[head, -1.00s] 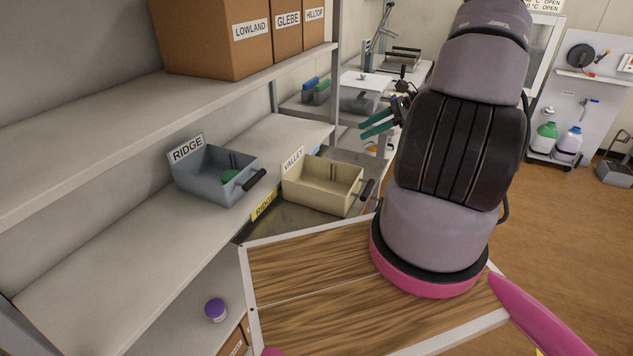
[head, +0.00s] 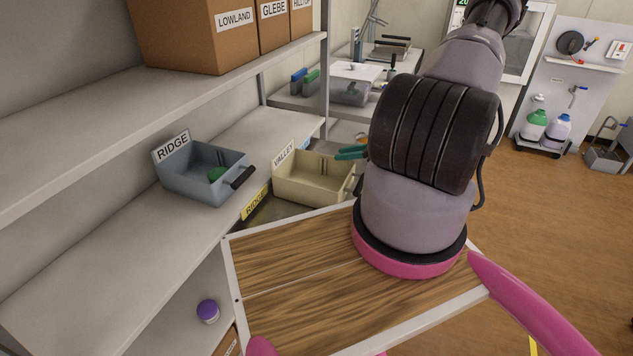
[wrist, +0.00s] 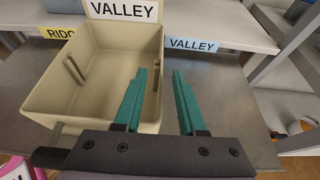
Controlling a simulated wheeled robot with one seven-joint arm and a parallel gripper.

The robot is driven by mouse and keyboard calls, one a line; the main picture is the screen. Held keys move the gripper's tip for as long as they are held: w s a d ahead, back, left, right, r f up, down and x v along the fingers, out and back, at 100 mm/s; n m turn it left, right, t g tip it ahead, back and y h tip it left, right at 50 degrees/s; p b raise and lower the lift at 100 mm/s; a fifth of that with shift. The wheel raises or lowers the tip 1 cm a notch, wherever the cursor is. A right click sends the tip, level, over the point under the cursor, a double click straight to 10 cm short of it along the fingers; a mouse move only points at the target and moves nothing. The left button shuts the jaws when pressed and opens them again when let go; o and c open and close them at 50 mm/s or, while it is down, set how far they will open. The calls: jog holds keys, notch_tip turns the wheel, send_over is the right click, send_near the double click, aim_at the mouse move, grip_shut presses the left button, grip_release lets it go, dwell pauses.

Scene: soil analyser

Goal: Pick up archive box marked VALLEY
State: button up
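A grey-blue box marked RIDGE (head: 205,172) holding a green item stands left of the cream box. A yellow shelf label (head: 255,203) lies between them. A blue VALLEY label (wrist: 192,45) is on the shelf edge. Cardboard boxes (head: 200,35) stand on the shelf above.

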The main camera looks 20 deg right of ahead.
jog(key=x, duration=0.5)
jog(key=shift+w+f, duration=0.1)
jog(key=shift+w, duration=0.1)
grip_shut()
dwell(1.2)
